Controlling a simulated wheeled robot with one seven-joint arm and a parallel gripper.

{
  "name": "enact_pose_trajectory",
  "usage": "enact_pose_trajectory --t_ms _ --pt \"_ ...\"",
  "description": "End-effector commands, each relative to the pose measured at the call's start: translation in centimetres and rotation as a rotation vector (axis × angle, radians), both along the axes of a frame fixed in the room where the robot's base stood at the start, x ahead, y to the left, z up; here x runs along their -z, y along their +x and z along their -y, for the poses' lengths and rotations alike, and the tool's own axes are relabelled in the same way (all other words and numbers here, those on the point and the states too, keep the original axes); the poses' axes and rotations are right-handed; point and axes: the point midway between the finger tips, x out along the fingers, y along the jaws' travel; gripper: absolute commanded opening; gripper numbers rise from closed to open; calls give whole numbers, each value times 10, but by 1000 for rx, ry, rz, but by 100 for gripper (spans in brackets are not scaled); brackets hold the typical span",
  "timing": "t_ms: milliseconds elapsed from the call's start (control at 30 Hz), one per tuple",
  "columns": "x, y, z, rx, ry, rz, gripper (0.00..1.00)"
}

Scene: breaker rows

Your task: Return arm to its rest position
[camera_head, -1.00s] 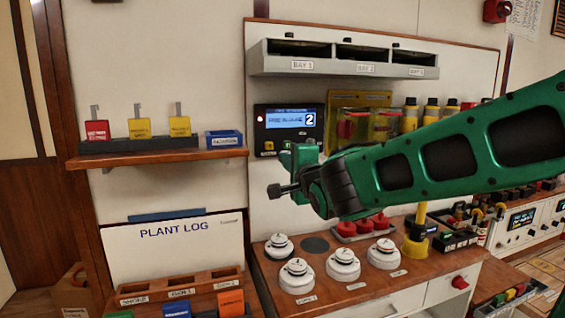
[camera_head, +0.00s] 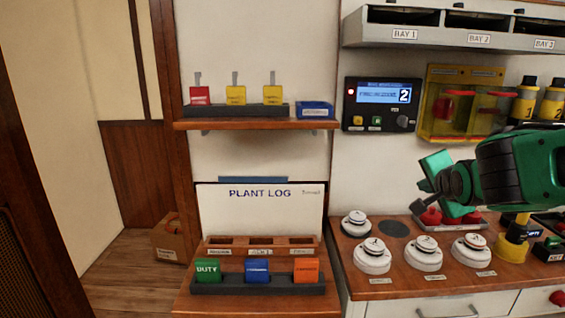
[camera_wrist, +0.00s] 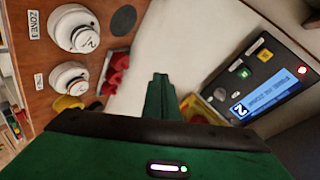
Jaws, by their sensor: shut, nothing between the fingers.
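My green arm (camera_head: 520,168) reaches in from the right edge of the head view, above the wooden counter. My gripper (camera_head: 432,172) is at its left end, in front of the white wall panel and below the control display. In the wrist view the green fingers of my gripper (camera_wrist: 158,92) are together with nothing between them. They point towards bare white panel and touch nothing that I can see.
White round detectors (camera_head: 372,256) stand on the counter below the gripper, with red knobs (camera_head: 430,216) behind. The display unit (camera_head: 381,104) and a yellow case (camera_head: 465,103) are on the wall. A shelf (camera_head: 258,124) and the plant log board (camera_head: 260,208) are left.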

Motion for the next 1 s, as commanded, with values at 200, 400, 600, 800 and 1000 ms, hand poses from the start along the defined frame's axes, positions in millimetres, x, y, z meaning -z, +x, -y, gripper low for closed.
enact_pose_trajectory --t_ms 200,400,600,800,1000 --pt "73 -101 60 -76 -183 -459 0" --pt "121 -210 72 -298 -222 -839 0" --pt "140 -295 57 -557 -178 -1055 0" --pt "143 -328 47 -683 -146 -1120 0" --pt "143 -329 46 -693 -145 -1123 0"
